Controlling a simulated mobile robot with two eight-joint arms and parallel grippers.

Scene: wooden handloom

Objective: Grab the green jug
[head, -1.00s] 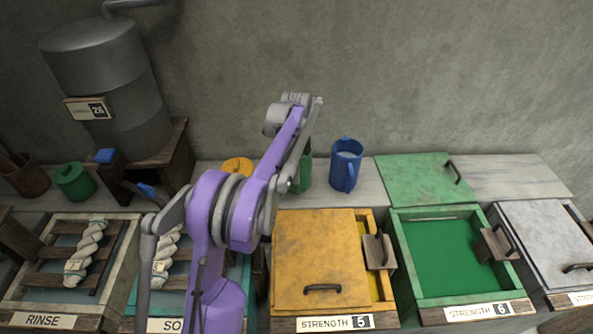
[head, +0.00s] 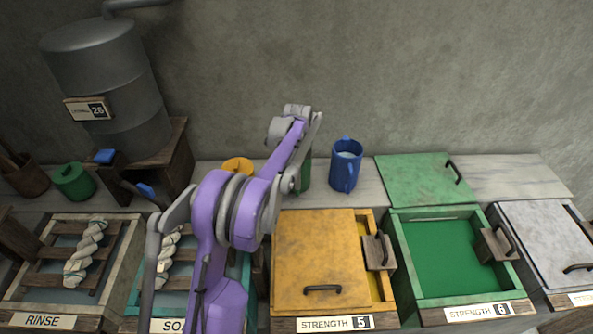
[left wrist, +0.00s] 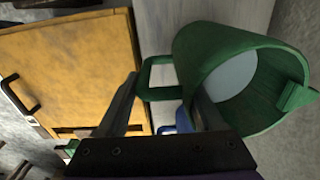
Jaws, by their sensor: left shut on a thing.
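The green jug (head: 306,174) stands on the back shelf, mostly hidden behind my left arm in the head view. In the left wrist view the green jug (left wrist: 232,92) shows its open mouth, a pale inside surface, a spout on the right and a square handle on the left. My left gripper (left wrist: 160,88) is at the handle side, with its fingers around the handle, and is shut on the jug. Its fingertips are hidden in the head view. My right gripper is not in view.
A blue jug (head: 346,165) stands just right of the green one. A yellow lid (head: 318,262) covers most of the vat in front, and a green lid (head: 418,180) lies on the shelf to the right. The grey wall is close behind.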

